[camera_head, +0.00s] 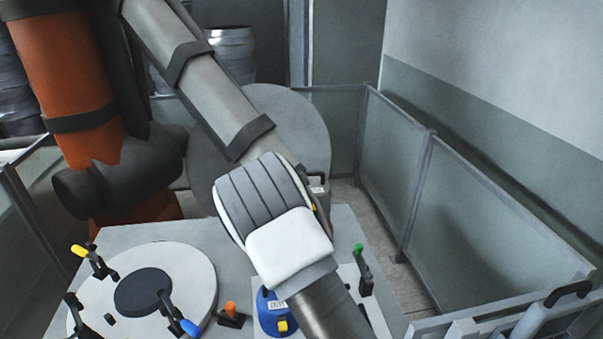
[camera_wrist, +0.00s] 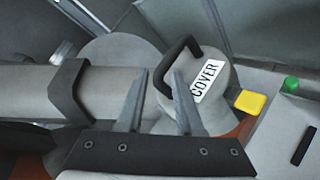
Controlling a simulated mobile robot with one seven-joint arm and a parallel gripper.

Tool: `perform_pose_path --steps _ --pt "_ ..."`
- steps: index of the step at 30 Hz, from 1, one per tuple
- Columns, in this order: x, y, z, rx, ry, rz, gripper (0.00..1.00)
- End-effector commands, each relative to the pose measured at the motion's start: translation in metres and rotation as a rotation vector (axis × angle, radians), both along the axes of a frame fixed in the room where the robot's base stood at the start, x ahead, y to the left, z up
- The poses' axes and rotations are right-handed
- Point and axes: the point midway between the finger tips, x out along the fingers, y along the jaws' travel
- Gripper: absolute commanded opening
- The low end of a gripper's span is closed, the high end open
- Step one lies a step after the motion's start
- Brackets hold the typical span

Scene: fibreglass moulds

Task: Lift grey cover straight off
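The grey cover (camera_wrist: 215,75) is a rounded cap with a black arched handle (camera_wrist: 180,47) and a white label reading COVER. It sits at the end of a thick grey arm tube in the wrist view. In the head view only a small part of the cover (camera_head: 318,188) shows beside my wrist. My gripper (camera_wrist: 160,72) is open, with its two grey fingers apart. One end of the handle shows between and beyond the fingertips; I cannot tell if either finger touches it. In the head view my wrist hides the fingers.
An orange robot (camera_head: 62,65) with a grey forearm (camera_head: 205,85) stands at left. Glass fence panels (camera_head: 480,210) stand at right.

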Motion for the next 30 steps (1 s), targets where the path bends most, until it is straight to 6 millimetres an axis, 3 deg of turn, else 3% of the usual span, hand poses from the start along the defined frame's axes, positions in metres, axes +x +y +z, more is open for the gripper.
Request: perform_pose_path --steps 6,16,22,30 --pt "0.016 -0.006 -0.005 0.001 0.0 0.0 0.36" --pt "0.017 -0.007 -0.006 0.0 0.001 0.001 0.36" --pt "0.017 -0.007 -0.006 0.0 0.0 0.0 0.0" --pt "0.017 -0.007 -0.005 0.0 0.0 0.0 0.0"
